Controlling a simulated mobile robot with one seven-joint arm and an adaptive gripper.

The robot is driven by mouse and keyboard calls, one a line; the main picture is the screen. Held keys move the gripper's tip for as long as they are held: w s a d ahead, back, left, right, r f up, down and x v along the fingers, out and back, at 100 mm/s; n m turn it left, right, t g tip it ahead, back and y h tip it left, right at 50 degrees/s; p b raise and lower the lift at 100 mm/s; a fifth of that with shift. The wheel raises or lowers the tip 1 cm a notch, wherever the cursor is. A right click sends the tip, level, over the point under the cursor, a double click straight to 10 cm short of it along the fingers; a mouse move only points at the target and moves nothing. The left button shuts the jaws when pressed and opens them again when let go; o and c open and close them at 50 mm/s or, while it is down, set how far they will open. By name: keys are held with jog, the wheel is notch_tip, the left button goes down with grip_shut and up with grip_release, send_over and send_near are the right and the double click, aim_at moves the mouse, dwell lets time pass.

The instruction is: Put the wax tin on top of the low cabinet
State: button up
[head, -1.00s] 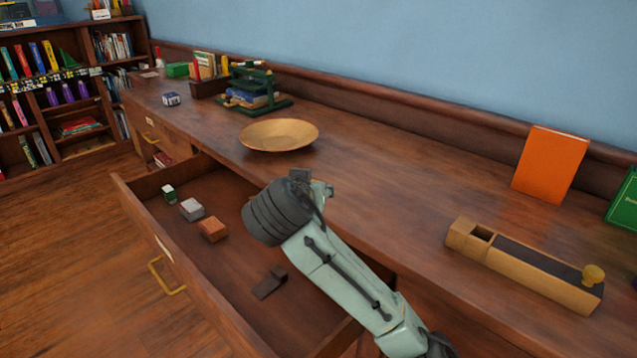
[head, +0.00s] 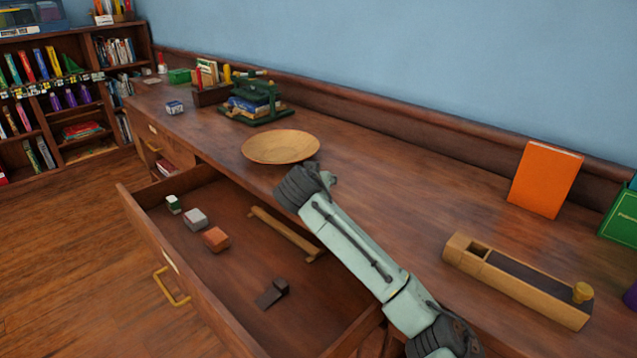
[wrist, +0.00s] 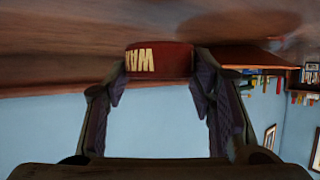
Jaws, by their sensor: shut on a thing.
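The wax tin (wrist: 165,60) is dark red with pale letters on its side. It shows upside down in the wrist view, between the two dark fingers of my gripper (wrist: 158,76), which is shut on it. In the head view my wrist is by the front edge of the long wooden cabinet top (head: 400,205), just right of and nearer than the round dish. The fingers and the tin are hidden there behind my wrist. I cannot tell whether the tin touches the wood.
An open drawer (head: 225,285) holds several small blocks, a dark wedge and a wooden stick. On the top stand a shallow dish (head: 280,147), a green stand (head: 257,105), an orange book (head: 545,180) and a long wooden box (head: 518,285). Bare wood lies between dish and box.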

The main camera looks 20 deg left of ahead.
jog(key=shift+f, duration=1.15)
jog(key=shift+s+f, duration=0.1)
jog(key=shift+f, duration=0.2)
jog(key=o, duration=1.2)
jog(key=shift+o, duration=0.2)
jog(key=shift+r, duration=0.1)
jog(key=shift+r, duration=0.25)
jog(key=shift+s, duration=0.25)
jog(key=b+v, duration=0.2)
jog(key=v, duration=0.9)
jog(key=shift+s+d+r, duration=0.15)
jog(key=shift+s, duration=0.05)
